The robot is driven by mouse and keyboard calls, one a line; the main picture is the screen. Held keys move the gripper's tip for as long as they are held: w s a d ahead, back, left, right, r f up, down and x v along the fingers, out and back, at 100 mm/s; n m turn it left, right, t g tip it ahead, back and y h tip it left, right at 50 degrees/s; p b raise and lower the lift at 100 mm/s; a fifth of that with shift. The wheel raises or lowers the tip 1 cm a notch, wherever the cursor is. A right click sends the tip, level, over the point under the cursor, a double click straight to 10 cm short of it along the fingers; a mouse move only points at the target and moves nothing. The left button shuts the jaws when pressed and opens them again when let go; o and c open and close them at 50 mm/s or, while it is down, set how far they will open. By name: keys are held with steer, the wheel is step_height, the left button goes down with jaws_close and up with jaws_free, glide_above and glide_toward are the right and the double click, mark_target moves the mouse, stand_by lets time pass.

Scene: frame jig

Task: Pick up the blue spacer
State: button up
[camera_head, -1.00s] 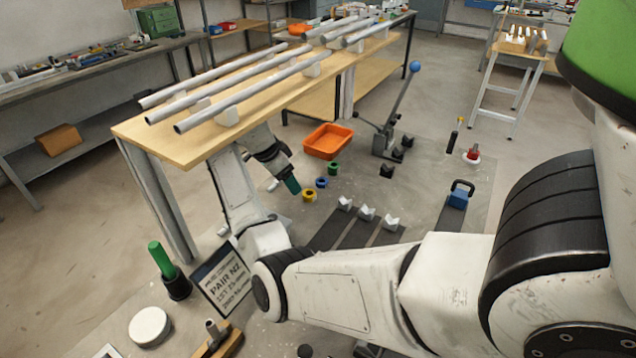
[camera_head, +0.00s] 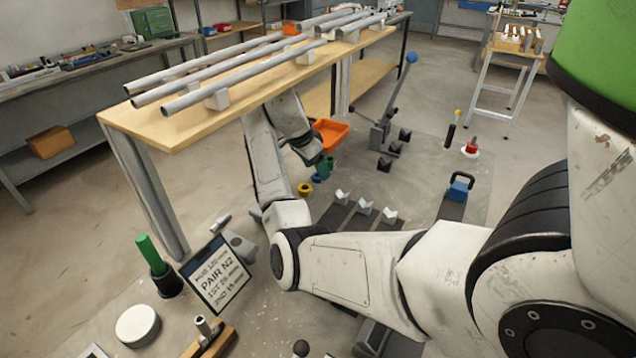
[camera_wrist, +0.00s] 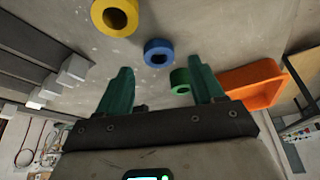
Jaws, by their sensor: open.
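The blue spacer (camera_wrist: 158,52) is a short ring with a hole, lying on the grey floor mat. In the wrist view it appears between my two green fingers, just beyond their tips; it does not look held. In the head view the blue spacer (camera_head: 317,178) shows small, just below my gripper (camera_head: 322,169), partly crowded by it. My gripper (camera_wrist: 160,68) is open and empty. A larger-looking yellow spacer (camera_wrist: 115,14) lies to its upper left and a green spacer (camera_wrist: 181,80) to its lower right, near my right finger.
An orange tray (camera_wrist: 252,83) sits right of the green spacer. The wooden table (camera_head: 185,130) with long metal tubes stands close beside my arm. White V-blocks (camera_head: 365,208) on dark strips, a lever press (camera_head: 385,130) and a blue-bodied block (camera_head: 459,188) stand to the right.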

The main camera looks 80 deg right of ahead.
steer(key=shift+b+x, duration=0.65)
steer(key=shift+x, duration=0.6)
steer(key=shift+a+r, duration=0.1)
steer(key=c, duration=1.1)
steer(key=shift+r, duration=0.15)
